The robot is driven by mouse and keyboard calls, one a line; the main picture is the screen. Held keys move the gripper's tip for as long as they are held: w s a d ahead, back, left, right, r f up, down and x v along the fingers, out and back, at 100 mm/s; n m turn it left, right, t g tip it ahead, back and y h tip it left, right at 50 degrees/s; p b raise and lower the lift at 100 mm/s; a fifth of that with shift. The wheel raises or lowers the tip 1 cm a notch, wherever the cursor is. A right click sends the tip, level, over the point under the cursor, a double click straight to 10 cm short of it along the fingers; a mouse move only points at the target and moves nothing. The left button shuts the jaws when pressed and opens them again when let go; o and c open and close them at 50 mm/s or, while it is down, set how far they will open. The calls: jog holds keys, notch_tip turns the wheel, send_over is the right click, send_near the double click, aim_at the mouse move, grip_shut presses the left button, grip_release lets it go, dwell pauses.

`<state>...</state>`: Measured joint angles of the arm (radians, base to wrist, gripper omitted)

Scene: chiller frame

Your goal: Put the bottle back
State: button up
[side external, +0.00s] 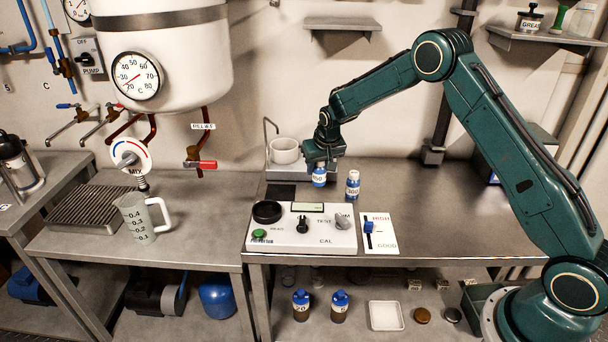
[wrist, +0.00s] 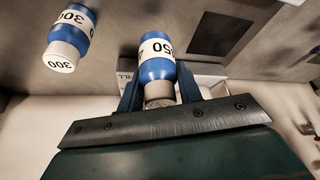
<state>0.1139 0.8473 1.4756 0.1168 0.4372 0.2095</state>
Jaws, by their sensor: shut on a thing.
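My gripper (side external: 321,164) points down over the bench and is shut on a blue bottle (side external: 319,178) with a white label ending in "50". In the wrist view this bottle (wrist: 157,58) sits between the two fingers, which grip it near its pale cap. I cannot tell whether its base touches the bench. A second blue and white bottle marked 300 (side external: 353,186) stands just right of it, apart from it. That 300 bottle also shows in the wrist view (wrist: 70,36) at the upper left.
A white cup (side external: 285,150) stands behind at left. Bottles with blue caps (side external: 300,305) and a white tray (side external: 386,316) sit on the lower shelf. The bench to the right is clear.

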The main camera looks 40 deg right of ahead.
aim_at(318, 178)
jog(key=shift+f, duration=2.15)
jog(key=shift+f, duration=0.15)
jog(key=o, duration=1.1)
jog(key=shift+v, duration=6.2)
